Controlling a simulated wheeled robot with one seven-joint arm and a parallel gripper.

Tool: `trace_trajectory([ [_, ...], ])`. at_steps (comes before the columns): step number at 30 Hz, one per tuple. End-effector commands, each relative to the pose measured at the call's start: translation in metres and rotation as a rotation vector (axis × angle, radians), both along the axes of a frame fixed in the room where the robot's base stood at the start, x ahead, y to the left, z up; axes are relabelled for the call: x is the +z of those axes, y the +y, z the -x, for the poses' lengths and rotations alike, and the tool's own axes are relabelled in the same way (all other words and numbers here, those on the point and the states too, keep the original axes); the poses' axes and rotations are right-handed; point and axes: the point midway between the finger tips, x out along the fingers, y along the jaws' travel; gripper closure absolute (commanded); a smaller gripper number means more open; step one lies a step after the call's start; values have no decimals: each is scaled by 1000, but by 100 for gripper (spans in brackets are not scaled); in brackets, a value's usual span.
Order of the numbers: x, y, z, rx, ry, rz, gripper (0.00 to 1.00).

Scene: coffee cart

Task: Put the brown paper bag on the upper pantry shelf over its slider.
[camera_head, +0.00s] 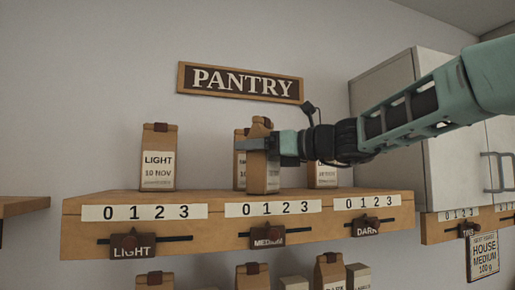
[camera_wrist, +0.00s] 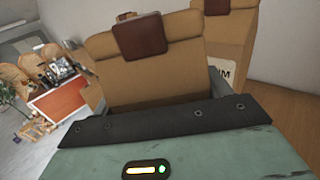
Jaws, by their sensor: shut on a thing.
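A brown paper bag (camera_head: 263,172) with a dark brown clip is upright in my gripper (camera_head: 264,145), which is shut on its upper part. Its bottom is at the upper pantry shelf (camera_head: 75,209), above the MEDIUM slider (camera_head: 268,236); I cannot tell if it touches the wood. In the wrist view the held bag (camera_wrist: 150,75) fills the middle, its lower part hidden by the gripper. Another bag (camera_head: 240,160) stands just behind it; in the wrist view this bag (camera_wrist: 228,45) shows a label ending in "UM".
A LIGHT bag (camera_head: 158,165) stands at the shelf's left, above the LIGHT slider (camera_head: 133,246). A bag (camera_head: 326,176) partly hidden by my arm stands above the DARK slider (camera_head: 367,228). More bags (camera_head: 330,272) are below. Shelf between LIGHT and middle bags is clear.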

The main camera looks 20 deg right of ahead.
Motion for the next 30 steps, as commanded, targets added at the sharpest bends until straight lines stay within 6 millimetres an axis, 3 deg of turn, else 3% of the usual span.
trace_trajectory([
  [1,-2,0,0,0,0,0,18],
  [3,-1,0,0,0,0,0,2],
  [14,2,-1,1,-1,0,0,2],
  [30,-2,-71,71,-2,-2,1,2],
])
